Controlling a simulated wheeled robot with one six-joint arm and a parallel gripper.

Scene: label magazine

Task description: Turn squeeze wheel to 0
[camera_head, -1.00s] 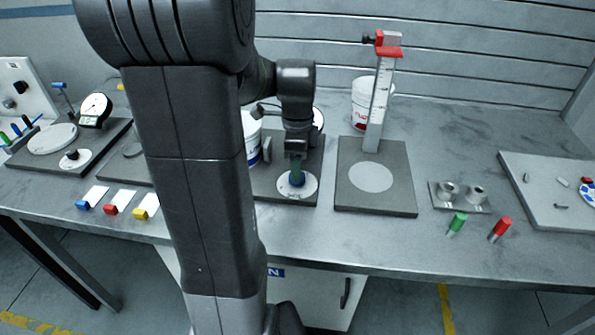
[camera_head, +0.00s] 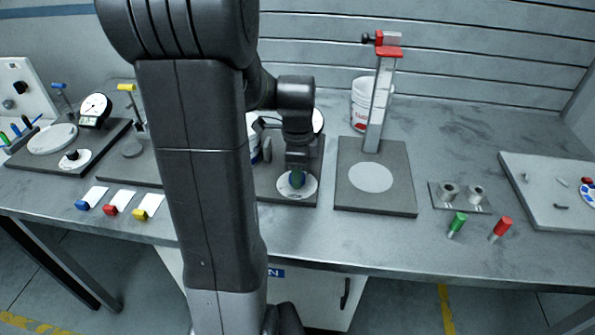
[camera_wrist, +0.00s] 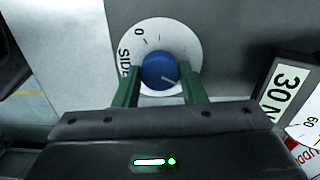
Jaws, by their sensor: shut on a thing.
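My gripper (camera_wrist: 161,80) is shut on the blue knob (camera_wrist: 158,66), with one green finger on each side of it. The knob sits on a round white dial (camera_wrist: 186,45) with tick marks, a "0" at upper left and the partly hidden lettering "SIDE" at left. A pale line on the knob points to lower right, away from the "0". In the head view my gripper (camera_head: 297,178) points down at the white dial (camera_head: 311,188), which lies on a dark grey plate.
To the right stands a plate with an upright scale post (camera_head: 378,105) with a red top. Coloured tabs (camera_head: 111,210) lie at left. A gauge (camera_wrist: 306,130) and a "30" label (camera_wrist: 285,92) are close at right.

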